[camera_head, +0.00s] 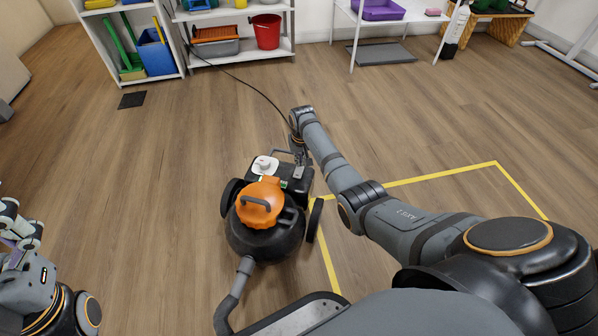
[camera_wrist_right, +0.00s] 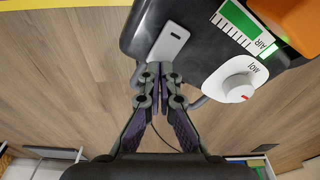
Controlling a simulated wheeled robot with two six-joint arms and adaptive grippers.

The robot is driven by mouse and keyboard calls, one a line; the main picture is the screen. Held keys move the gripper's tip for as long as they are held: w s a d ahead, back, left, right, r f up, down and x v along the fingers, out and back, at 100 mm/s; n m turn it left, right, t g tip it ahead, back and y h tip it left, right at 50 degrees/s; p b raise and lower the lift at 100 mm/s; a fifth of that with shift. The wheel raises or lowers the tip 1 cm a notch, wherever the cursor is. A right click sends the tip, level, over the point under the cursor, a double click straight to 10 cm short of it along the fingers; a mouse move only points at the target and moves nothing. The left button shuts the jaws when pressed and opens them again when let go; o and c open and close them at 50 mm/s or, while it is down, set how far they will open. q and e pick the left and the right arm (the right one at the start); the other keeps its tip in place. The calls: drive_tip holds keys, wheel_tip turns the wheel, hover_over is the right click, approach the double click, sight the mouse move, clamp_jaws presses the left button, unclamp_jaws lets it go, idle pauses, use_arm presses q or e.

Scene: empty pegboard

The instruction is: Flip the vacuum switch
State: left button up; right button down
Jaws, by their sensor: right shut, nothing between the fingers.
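The vacuum (camera_head: 268,236) has a black body and an orange lid with a handle, and stands on the wooden floor. In the right wrist view, a light grey switch plate (camera_wrist_right: 170,42) with a small dark slot lies on its black top (camera_wrist_right: 205,35). My right gripper (camera_wrist_right: 161,68) is shut and empty, its tips beside the near end of that plate; I cannot tell whether they touch it. In the head view this gripper is by the vacuum's back end, partly hidden by the arm. My left gripper (camera_head: 22,232) is at the lower left, far from the vacuum.
A white knob (camera_wrist_right: 237,84) and a green gauge (camera_wrist_right: 237,22) sit beside the plate. A grey hose (camera_head: 238,285) leaves the vacuum's front; a black cable (camera_head: 245,84) runs to the shelves. Yellow tape (camera_head: 440,178) marks the floor. Open floor lies to the left.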

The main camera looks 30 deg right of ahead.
sight(300, 168)
drive_tip(key=shift+f+b, duration=0.4)
drive_tip(key=shift+f, duration=0.45)
idle(0.4)
wheel_tip(300, 168, up, 5)
drive_tip(key=p, duration=0.5)
drive_tip(key=shift+f+p, duration=0.15)
drive_tip(key=shift+p, duration=0.15)
wheel_tip(300, 168, up, 2)
drive_tip(key=p, duration=0.3)
drive_tip(key=shift+r, duration=0.25)
drive_tip(key=shift+f, duration=0.1)
